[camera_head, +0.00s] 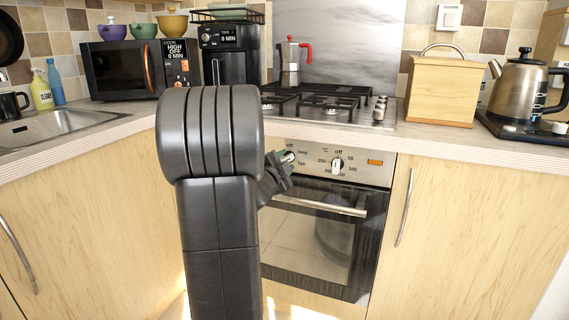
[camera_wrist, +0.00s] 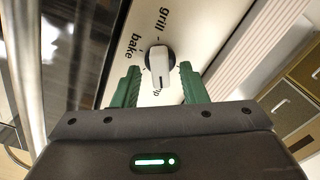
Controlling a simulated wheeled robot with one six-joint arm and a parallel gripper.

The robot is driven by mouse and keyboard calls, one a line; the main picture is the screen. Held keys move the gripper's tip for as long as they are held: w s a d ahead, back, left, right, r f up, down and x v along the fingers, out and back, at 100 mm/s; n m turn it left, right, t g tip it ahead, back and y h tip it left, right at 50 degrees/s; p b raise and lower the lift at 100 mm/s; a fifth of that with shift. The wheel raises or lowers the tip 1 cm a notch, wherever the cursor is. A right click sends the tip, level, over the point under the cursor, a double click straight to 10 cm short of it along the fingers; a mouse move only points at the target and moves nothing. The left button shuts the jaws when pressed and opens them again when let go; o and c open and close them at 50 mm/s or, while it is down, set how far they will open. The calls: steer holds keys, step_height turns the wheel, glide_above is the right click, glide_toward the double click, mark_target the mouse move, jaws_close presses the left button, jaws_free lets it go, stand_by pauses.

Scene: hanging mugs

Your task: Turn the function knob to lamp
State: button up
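The function knob (camera_wrist: 159,66), black with a white grip bar, sits on the oven's silver panel between my gripper's green fingers in the wrist view. My gripper (camera_wrist: 160,82) is open, with a finger on each side of the bar and small gaps showing. The bar runs nearly upright in that view; I cannot tell which mark it points to. The words "grill" and "bake" are readable, and another label by the fingers is partly hidden. In the head view the function knob (camera_head: 288,157) is partly covered by my gripper (camera_head: 281,164) at the oven's left.
The temperature knob (camera_head: 337,165) is to the right on the same panel. The oven door handle (camera_head: 320,206) runs below. The hob (camera_head: 318,102) and a moka pot (camera_head: 290,63) are above. A wooden box (camera_head: 443,90) and kettle (camera_head: 521,84) stand right on the counter.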

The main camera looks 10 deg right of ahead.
steer(key=p+v, duration=0.2)
steer(key=v, duration=1.1)
steer(key=shift+s+a+p, duration=0.25)
steer(key=shift+s+p, duration=0.05)
steer(key=shift+s, duration=0.05)
steer(key=b+x, duration=0.2)
steer(key=x, duration=1.2)
